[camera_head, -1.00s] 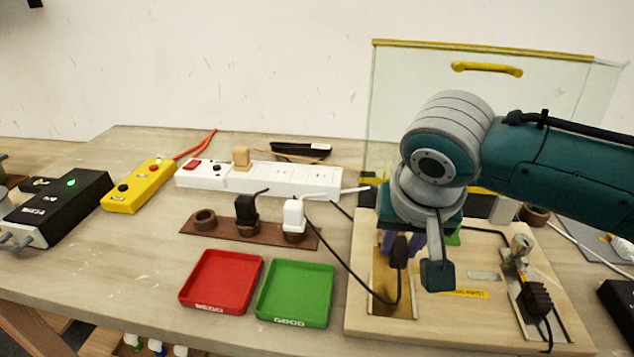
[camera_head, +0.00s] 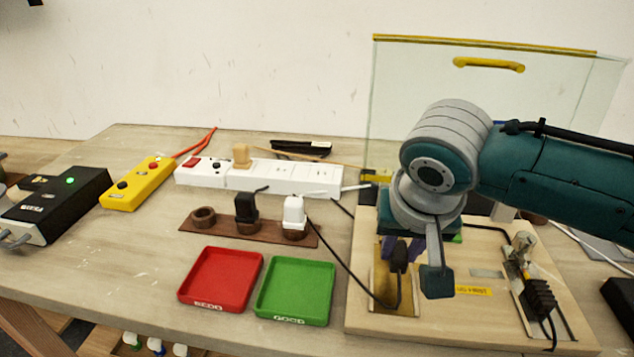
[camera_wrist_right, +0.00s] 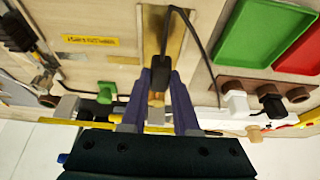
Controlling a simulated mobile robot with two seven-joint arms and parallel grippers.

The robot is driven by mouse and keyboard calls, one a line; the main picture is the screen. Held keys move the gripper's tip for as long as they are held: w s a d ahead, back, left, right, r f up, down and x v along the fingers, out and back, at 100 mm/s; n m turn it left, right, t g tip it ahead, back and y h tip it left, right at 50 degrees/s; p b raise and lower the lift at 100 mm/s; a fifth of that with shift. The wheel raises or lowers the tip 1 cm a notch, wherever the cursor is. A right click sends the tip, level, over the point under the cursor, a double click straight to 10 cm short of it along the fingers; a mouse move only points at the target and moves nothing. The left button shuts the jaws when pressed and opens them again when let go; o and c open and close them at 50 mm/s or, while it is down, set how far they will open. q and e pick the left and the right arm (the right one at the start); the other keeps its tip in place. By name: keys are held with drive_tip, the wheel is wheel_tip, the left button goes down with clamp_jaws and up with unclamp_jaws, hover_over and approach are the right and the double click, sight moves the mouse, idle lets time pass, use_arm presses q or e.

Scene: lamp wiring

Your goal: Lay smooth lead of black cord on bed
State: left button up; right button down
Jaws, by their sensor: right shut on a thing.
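My right gripper (camera_wrist_right: 160,96) is shut on a dark piece at the end of the black cord (camera_wrist_right: 190,27), above the brass-coloured bed (camera_wrist_right: 175,18) on the wooden board. In the head view the dark piece (camera_head: 399,258) hangs upright below the gripper over the bed (camera_head: 380,297). From there the black cord (camera_head: 343,265) loops down across the bed and runs up left towards the white plug. Whether the dark piece touches the bed, and which lead is smooth, I cannot tell. My left gripper is out of view.
The wooden board (camera_head: 470,325) also bears a black connector (camera_head: 540,298) at right. A clear panel with a yellow handle (camera_head: 489,64) stands behind. A green tray (camera_head: 295,290), a red tray (camera_head: 221,278), a brown plug holder (camera_head: 222,228) and a white power strip (camera_head: 270,178) lie left.

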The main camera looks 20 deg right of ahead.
sight(396, 268)
drive_tip(key=shift+f, duration=0.1)
idle(0.3)
drive_tip(key=shift+f+b, duration=0.45)
drive_tip(key=shift+f, duration=0.2)
drive_tip(key=shift+f, duration=0.15)
drive_tip(key=shift+f, duration=0.45)
drive_tip(key=shift+f, duration=0.15)
idle(0.4)
drive_tip(key=shift+f+b, duration=0.3)
drive_tip(key=shift+f, duration=0.15)
idle(0.4)
